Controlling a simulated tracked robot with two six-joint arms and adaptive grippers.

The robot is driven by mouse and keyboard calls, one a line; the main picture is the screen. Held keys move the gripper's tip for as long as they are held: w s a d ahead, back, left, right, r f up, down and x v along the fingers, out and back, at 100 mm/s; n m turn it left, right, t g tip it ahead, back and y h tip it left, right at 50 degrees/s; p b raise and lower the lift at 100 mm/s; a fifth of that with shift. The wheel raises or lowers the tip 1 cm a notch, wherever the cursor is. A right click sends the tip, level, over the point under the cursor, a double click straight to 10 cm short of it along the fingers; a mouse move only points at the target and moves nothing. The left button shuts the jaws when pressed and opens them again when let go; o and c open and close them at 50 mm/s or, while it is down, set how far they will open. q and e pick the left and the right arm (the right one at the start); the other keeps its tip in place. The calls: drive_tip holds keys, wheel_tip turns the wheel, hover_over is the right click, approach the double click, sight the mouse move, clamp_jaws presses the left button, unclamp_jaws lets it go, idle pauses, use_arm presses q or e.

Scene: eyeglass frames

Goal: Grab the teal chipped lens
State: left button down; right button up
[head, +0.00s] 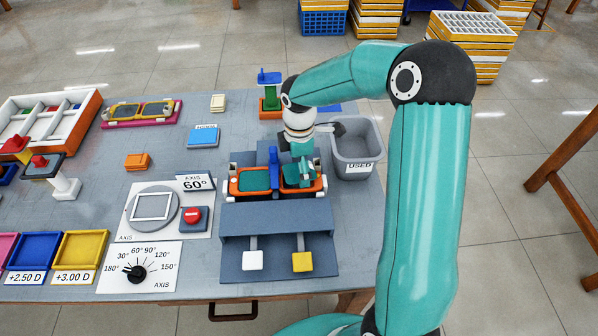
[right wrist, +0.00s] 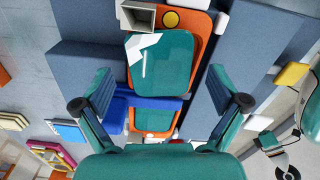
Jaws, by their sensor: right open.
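The teal chipped lens (right wrist: 165,72) shows in the right wrist view as a rounded teal square with a pale, jagged patch at its upper left corner. It lies at an orange eyeglass frame (right wrist: 202,40), over the rim that is on the right in the head view. My right gripper (head: 300,160) is above that side of the frame (head: 235,187). In the right wrist view its two fingers (right wrist: 160,80) are apart, one on either side of the lens, with visible gaps. In the head view the gripper partly hides the lens. My left gripper is not seen.
A blue upright post (head: 273,160) stands at the frame's middle, close to my right gripper. A grey bin marked USED (head: 358,152) is just to the right. The blue-grey fixture has a white (head: 252,260) and a yellow paddle (head: 302,262) in front.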

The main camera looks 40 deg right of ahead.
drive_tip(key=shift+f, duration=0.2)
drive_tip(key=shift+c, duration=0.2)
drive_tip(key=c, duration=1.1)
drive_tip(key=shift+r, duration=0.15)
wheel_tip(320, 180, up, 20)
drive_tip(key=shift+r+p, duration=0.15)
drive_tip(key=shift+p, duration=0.4)
